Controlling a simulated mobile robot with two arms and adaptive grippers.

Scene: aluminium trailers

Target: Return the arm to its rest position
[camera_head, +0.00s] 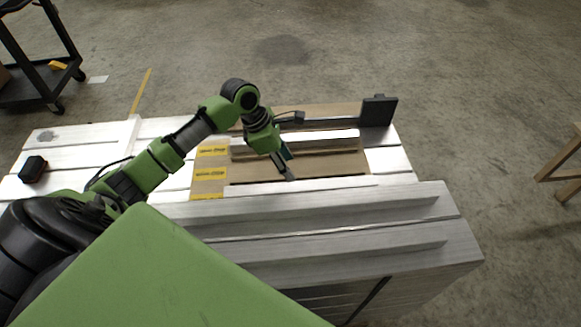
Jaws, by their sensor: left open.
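My left arm comes in from the left and bends down at the wrist over the table. Its gripper (286,166) is open, and its fingers point down at the middle of a brown board (208,160). It is between a raised aluminium bar (325,137) behind it and a lower pale strip (310,184) in front. I see nothing held in it, though the fingers are small here and partly hidden by the wrist. My right gripper is not in view.
A black cart (40,75) stands back left, a wooden stand (562,165) right. Floor behind is mostly clear.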

